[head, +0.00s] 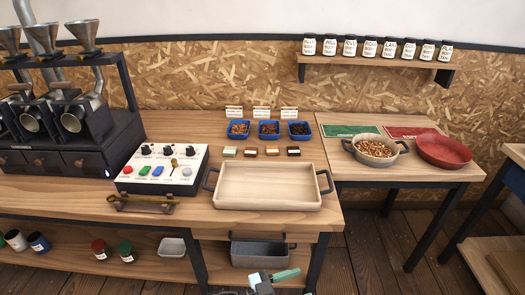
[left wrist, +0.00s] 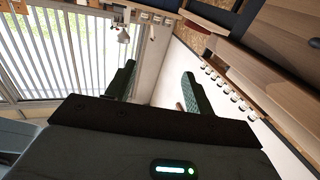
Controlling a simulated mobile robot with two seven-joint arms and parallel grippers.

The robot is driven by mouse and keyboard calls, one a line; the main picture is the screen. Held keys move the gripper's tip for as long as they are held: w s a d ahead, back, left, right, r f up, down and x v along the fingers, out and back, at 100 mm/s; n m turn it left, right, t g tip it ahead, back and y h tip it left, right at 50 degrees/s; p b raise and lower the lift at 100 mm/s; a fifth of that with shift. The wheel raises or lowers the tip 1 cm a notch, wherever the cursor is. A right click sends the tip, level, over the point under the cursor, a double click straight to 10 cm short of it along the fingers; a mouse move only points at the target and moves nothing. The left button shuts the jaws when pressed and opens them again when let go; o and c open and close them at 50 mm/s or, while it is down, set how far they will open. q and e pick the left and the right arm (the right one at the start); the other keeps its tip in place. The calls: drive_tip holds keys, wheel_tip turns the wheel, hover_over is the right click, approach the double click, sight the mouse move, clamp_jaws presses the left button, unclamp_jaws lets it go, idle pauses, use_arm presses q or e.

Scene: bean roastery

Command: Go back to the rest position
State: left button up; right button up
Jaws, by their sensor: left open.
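My left gripper (left wrist: 157,85) shows in the left wrist view with its two dark green fingers wide apart and nothing between them. In the head view a small green-fingered part of a gripper of mine pokes in at the bottom edge, in front of the table, mostly cut off. It is clear of the tray and holds nothing that I can see. I see no second gripper in the head view.
A beige tray (head: 268,187) with dark handles lies on the table beside a control box (head: 163,169). A grey bin (head: 261,251) sits on the shelf below. A bowl of beans (head: 375,149) and a red bowl (head: 446,151) stand on the right table.

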use_arm(q)
drive_tip(key=s+a+f+n+t+y+p, duration=0.1)
drive_tip(key=s+a+f+n+t+y, duration=0.3)
drive_tip(key=a, duration=0.4)
drive_tip(key=s+a+f+n+t+y+p, duration=0.1)
drive_tip(key=s+a+n+t+y, duration=0.3)
drive_tip(key=a+n+y, duration=0.25)
drive_tip(key=s+a+f+g+y, duration=0.2)
drive_tip(key=s+a, duration=0.5)
drive_tip(key=s, duration=0.2)
drive_tip(key=s+a+f+n+g+y, duration=0.1)
drive_tip(key=s+a+f+g+y, duration=0.1)
drive_tip(key=s+a, duration=0.4)
drive_tip(key=s+y, duration=0.1)
drive_tip(key=s, duration=0.2)
drive_tip(key=shift+s+a+f+g+p, duration=0.15)
drive_tip(key=shift+a+g+p, duration=0.15)
drive_tip(key=shift+a+g, duration=0.1)
use_arm(e)
drive_tip(key=shift+t, duration=0.5)
drive_tip(key=w+r, duration=0.1)
drive_tip(key=r, duration=0.1)
drive_tip(key=w+r, duration=0.2)
drive_tip(key=shift+w+d, duration=0.15)
drive_tip(key=shift+d, duration=0.05)
drive_tip(key=shift+a, duration=0.1)
